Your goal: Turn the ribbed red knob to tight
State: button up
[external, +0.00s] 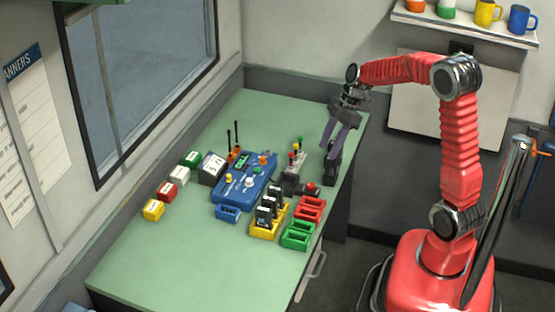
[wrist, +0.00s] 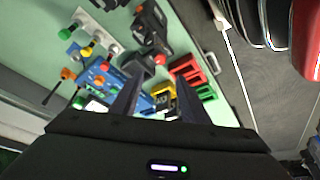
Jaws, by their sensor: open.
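A small red knob (external: 311,187) sits on a dark block on the green table, left of a black device; I cannot make out ribs. It also shows in the wrist view (wrist: 160,59), on the dark block just beyond my fingers. My gripper (external: 331,148) hangs above the table's right side, fingers pointing down, open and empty. In the wrist view my gripper (wrist: 158,86) has its fingers apart, with the knob not between them. The knob's tight mark is too small to read.
A blue panel (external: 262,190) with coloured knobs stands mid-table. Red (external: 312,209), green (external: 297,236) and yellow (external: 259,232) trays lie near the front right, the yellow one holding black items. A black device (external: 332,172) stands under my gripper. The front left tabletop is clear.

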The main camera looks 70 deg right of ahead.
aim_at(310, 184)
jog(key=x, duration=1.3)
jog(key=shift+w+a+f, duration=0.15)
jog(key=shift+f, duration=0.2)
jog(key=shift+c, duration=0.2)
jog(key=c, duration=1)
